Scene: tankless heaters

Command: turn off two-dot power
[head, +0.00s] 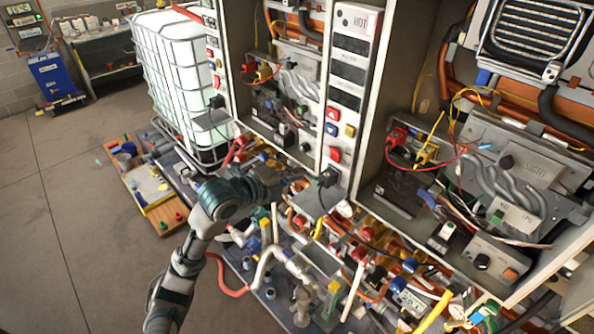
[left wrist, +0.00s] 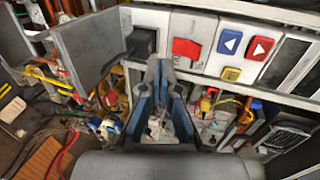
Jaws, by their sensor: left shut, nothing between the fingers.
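A narrow white control panel (head: 345,95) stands on the middle cabinet post. A red rocker switch (left wrist: 187,48) sits on this panel in the left wrist view; it also shows low on the panel in the head view (head: 335,153). I cannot make out any dot marks. A black plug (left wrist: 142,42) is left of the switch. My left gripper (left wrist: 162,66) is shut and empty, its fingertips just below the switch and plug; I cannot tell whether they touch the panel. In the head view the left gripper (head: 298,186) is partly lost among the pipes.
Blue and red arrow buttons (left wrist: 244,45) and a yellow button (left wrist: 231,74) sit right of the switch. A similar panel (head: 212,60) stands further left. Pipes and valves (head: 300,270) crowd the space below.

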